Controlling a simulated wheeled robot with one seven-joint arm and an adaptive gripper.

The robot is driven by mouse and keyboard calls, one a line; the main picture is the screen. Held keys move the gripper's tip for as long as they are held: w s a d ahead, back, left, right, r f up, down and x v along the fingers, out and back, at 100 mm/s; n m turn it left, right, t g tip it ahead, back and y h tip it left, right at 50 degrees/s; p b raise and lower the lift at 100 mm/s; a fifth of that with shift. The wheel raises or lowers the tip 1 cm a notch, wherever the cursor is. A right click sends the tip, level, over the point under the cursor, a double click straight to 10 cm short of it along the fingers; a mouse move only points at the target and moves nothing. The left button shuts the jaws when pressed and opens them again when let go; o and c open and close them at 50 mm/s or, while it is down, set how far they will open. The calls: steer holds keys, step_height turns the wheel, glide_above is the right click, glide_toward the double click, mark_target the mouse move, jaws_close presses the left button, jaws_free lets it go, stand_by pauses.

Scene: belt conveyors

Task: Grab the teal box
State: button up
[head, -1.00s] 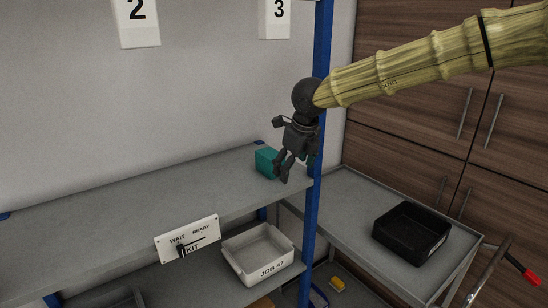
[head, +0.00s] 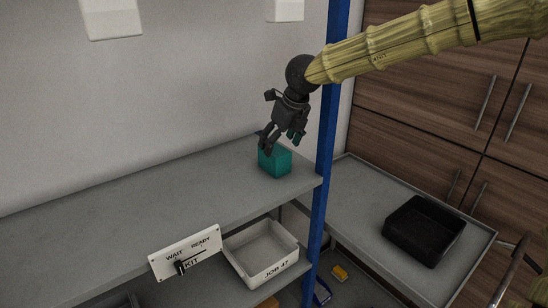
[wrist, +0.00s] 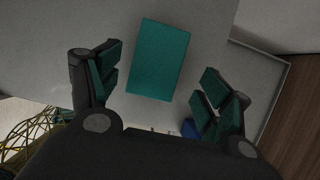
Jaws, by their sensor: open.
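The teal box (head: 275,161) stands on the upper grey shelf near its right end, close to the blue post. In the wrist view the teal box (wrist: 159,60) lies ahead of and between the two spread fingers of my gripper (wrist: 157,83), with gaps on both sides. The gripper is open and empty. I cannot tell exactly how high the fingertips are over the box.
A blue post (head: 325,140) rises just right of the box. A black tray (head: 424,230) lies on the right table. The upper shelf's left side is clear.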

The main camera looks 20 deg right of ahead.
mark_target(276, 150)
steer(key=shift+p+x, duration=1.15)
steer(key=shift+x, duration=1.6)
steer(key=shift+s+a, duration=0.15)
steer(key=shift+s, duration=0.05)
steer(key=c, duration=1.2)
